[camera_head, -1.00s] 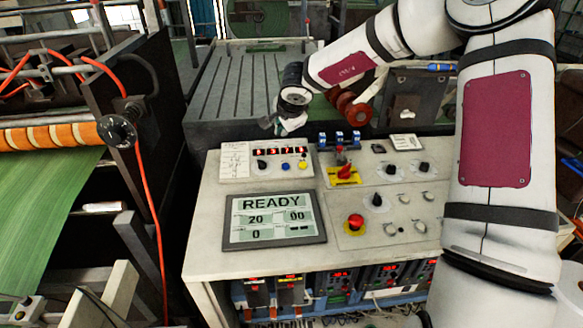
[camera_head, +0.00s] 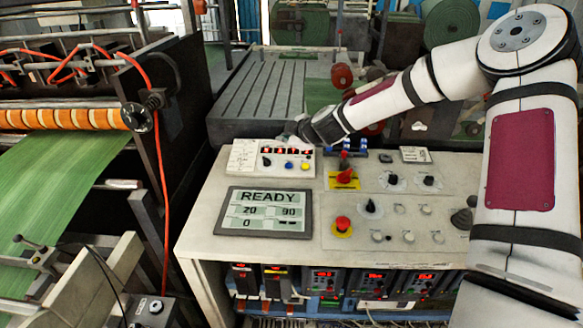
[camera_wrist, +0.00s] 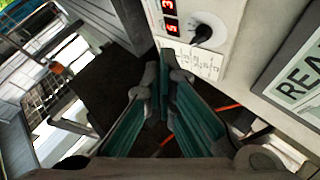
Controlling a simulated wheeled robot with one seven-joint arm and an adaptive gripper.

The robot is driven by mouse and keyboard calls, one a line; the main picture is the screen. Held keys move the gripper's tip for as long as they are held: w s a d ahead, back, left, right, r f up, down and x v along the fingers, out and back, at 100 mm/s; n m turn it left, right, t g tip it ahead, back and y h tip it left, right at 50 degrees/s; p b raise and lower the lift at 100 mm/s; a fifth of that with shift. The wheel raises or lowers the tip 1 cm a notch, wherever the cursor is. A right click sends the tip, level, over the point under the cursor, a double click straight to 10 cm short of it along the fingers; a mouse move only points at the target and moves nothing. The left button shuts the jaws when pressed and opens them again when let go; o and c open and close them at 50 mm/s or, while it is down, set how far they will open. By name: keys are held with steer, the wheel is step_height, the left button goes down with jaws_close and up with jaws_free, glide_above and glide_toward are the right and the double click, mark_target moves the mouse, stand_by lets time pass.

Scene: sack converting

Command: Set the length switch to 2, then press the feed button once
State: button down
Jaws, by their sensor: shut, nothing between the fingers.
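The small white control box (camera_head: 243,170) stands at the back left of the console, with a row of red digits on it. A black pointer knob (camera_head: 267,161) sits at its left, and the knob also shows in the wrist view (camera_wrist: 203,33). A blue button (camera_head: 290,165) and a yellow button (camera_head: 304,166) sit to the knob's right. I cannot read the labels that name the switch and the feed button. My gripper (camera_head: 290,134) is at the box's back edge, apart from the knob. In the wrist view its fingers (camera_wrist: 165,85) are together and empty.
The console (camera_head: 203,215) carries a display (camera_head: 263,213) reading READY, a red mushroom button (camera_head: 343,224), a red switch on a yellow plate (camera_head: 344,178) and several more black knobs. A roller machine with green sheet (camera_head: 50,180) stands left. A dark conveyor bed (camera_head: 265,90) lies behind.

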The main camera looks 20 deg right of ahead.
stand_by(0.3)
steer(key=b, duration=0.4)
glide_above(287, 171)
steer(key=shift+f, duration=4.3)
steer(key=shift+w+f, duration=0.1)
steer(key=shift+f, duration=0.3)
steer(key=shift+w+f+b, duration=0.1)
steer(key=shift+f+b, duration=0.2)
steer(key=shift+f, duration=0.1)
steer(key=shift+r, duration=0.1)
steer(key=shift+s+r+p, duration=0.2)
steer(key=shift+r+p, duration=0.3)
steer(key=shift+r, duration=0.25)
steer(key=shift+s+a+r+p, duration=0.15)
steer(key=shift+r+p, duration=0.25)
steer(key=shift+r, duration=0.4)
steer(key=shift+s+d+r+p, duration=0.1)
steer(key=shift+s+r+p, duration=0.2)
steer(key=shift+r, duration=0.55)
steer(key=shift+s+a+r+p, duration=0.1)
steer(key=shift+r+p, duration=0.35)
steer(key=shift+r, duration=0.35)
